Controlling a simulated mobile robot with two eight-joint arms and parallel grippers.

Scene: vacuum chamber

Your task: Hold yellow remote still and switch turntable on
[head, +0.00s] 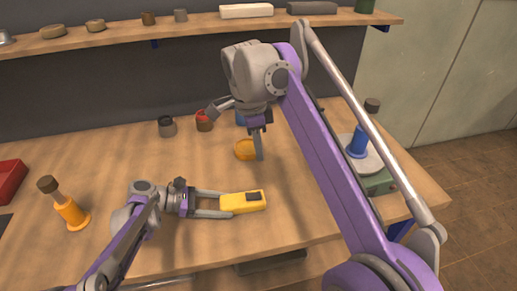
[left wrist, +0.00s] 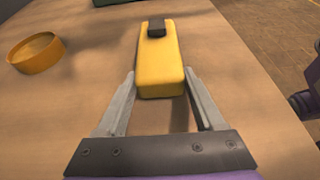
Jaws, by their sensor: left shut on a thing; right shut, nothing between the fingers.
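The yellow remote (head: 236,204) lies on the table with a dark switch block (head: 254,196) on its top; the left wrist view shows the remote (left wrist: 160,70) with the block (left wrist: 157,28) at its far end. My left gripper (head: 226,203) is shut on the remote's near end, a finger on each side. My right gripper (head: 258,157) is shut and empty, pointing down beside an orange round dish, beyond the remote.
The orange dish (head: 243,149) also shows in the left wrist view (left wrist: 36,56). A dark cup (head: 167,127) and a red-topped pot (head: 204,121) stand at the back. A shelf (head: 200,24) runs above.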

